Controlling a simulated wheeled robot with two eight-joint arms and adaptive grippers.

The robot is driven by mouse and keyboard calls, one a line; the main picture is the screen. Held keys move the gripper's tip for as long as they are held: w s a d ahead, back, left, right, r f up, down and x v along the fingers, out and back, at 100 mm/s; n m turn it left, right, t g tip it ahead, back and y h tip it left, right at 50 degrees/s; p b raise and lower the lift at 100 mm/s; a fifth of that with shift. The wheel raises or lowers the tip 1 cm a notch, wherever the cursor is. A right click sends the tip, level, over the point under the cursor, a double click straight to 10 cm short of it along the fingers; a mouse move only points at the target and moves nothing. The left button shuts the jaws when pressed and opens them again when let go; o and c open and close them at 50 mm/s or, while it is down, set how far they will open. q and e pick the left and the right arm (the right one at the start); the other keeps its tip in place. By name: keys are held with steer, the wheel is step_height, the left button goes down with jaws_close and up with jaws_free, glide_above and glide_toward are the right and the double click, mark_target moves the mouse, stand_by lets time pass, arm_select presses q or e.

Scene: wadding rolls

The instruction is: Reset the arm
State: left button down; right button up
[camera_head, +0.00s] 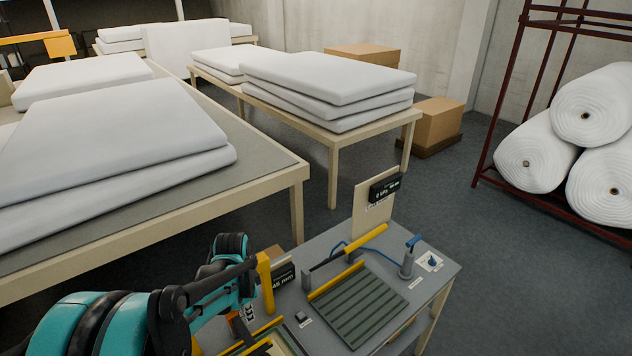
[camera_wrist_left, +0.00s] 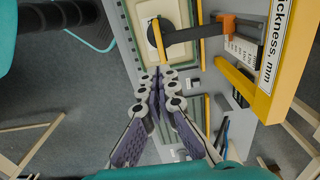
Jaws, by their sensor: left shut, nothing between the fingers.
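My left arm (camera_head: 120,325), teal and black, comes in from the lower left in the head view. It reaches beside the grey test bench (camera_head: 330,237). In the left wrist view my left gripper (camera_wrist_left: 155,74) is shut and empty, its fingertips together. The tips appear just below the round foot of a thickness gauge (camera_wrist_left: 176,34) in that view; I cannot tell the height between them. In the head view the fingertips cannot be made out. My right gripper is in neither view.
The bench carries a green ribbed plate (camera_head: 357,306), a yellow-handled bar (camera_head: 345,245), a display (camera_head: 385,187) and a small blue-topped device (camera_head: 407,262). Tables with white wadding slabs (camera_head: 110,130) stand behind. A red rack (camera_head: 500,125) holds white rolls (camera_head: 537,152). Floor between is clear.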

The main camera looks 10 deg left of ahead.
arm_select(q)
steer(key=s+d+f+n+t+b, duration=0.3)
steer(key=f+b, duration=0.6)
steer(key=b, duration=0.5)
steer(key=s+d+f+n+t+b, duration=0.4)
steer(key=s+d+f+b, duration=0.3)
steer(key=b, duration=0.8)
step_height(320, 180, down, 2)
steer(key=shift+s+d+f+n, duration=0.25)
steer(key=shift+s+d+n, duration=0.05)
steer(key=shift+s+n, duration=0.25)
